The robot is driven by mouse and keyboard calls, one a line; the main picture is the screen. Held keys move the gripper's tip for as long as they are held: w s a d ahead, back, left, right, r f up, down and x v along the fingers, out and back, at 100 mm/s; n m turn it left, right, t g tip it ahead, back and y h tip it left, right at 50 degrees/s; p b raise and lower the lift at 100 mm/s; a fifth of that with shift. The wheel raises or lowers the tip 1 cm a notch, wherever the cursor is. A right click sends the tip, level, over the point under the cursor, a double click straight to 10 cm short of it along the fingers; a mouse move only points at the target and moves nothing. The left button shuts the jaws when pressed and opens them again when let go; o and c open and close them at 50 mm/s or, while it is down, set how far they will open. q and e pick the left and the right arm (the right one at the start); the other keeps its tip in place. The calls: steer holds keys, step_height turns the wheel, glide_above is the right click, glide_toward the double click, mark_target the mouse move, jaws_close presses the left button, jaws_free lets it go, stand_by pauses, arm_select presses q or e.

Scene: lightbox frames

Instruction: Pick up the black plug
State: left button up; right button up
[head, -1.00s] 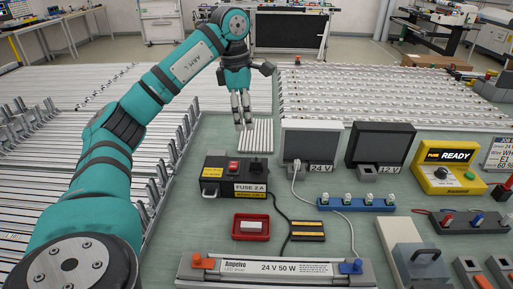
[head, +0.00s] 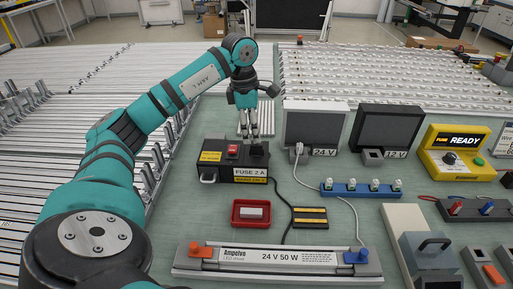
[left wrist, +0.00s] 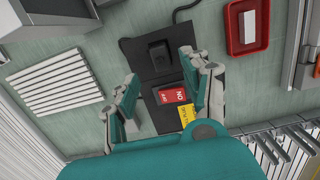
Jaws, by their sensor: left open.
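The black plug (head: 258,149) sits on the right part of the top of a black fuse box (head: 212,170) marked "FUSE 2 A". In the left wrist view the plug (left wrist: 160,53) shows from above as a black block on the box's dark top. My left gripper (head: 248,135) is open and empty, pointing down just above and behind the box. In the left wrist view its fingers (left wrist: 159,66) stand apart on either side of the box top, with the plug ahead between them. The exact height gap is hard to tell. My right gripper is not in view.
A red switch (left wrist: 172,96) is on the box top near the plug. A red tray (head: 236,214) lies in front. A grey 24 V unit (head: 316,128) stands to the right. A white slatted block (left wrist: 57,82) lies behind the box. A black cable runs from the box.

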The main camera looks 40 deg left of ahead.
mark_target(255, 149)
arm_select(q)
steer(key=f, duration=0.3)
steer(key=d+f+p, duration=0.1)
steer(key=f, duration=0.1)
steer(key=shift+w+f, duration=0.1)
steer(key=shift+w, duration=0.15)
jaws_close()
